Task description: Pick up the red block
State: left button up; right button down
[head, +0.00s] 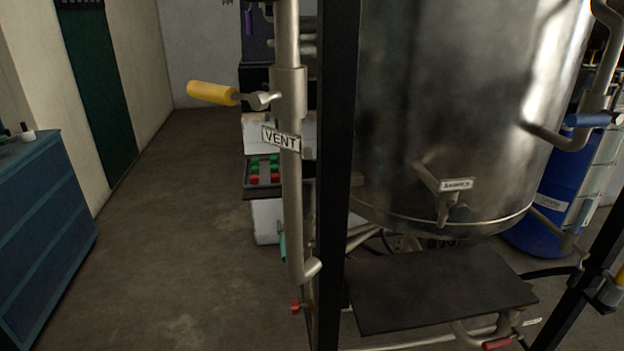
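No clearly separate red block shows in the head view. Several small red and green pieces sit in rows in a dark tray or panel (248,190) behind the vent pipe. One red piece (275,178) is at its near edge. They are too small to tell whether they are blocks or buttons. A small red knob (295,307) is at the foot of the vent pipe, and a red handle (497,344) is at the bottom right. Neither of my grippers is in view.
A large steel tank (440,110) stands behind a black frame post (338,180). A yellow-handled valve (212,93) sticks out left from the vent pipe (291,215). A dark plate (430,290) lies low in front. A blue cabinet (45,235) stands left; the floor (170,240) between is clear.

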aim_at(274, 177)
jog(key=i+j+z, duration=0.15)
jog(key=z, duration=0.25)
jog(key=i+j+z, duration=0.1)
jog(key=z, duration=0.25)
jog(key=j+z, duration=0.4)
jog(key=i+j+z, duration=0.15)
jog(key=j+z, duration=0.25)
jog(key=j, duration=0.65)
jog(key=j+z, duration=0.4)
jog(key=j, duration=1.9)
jog(key=k+j, duration=0.1)
jog(key=j, duration=1.1)
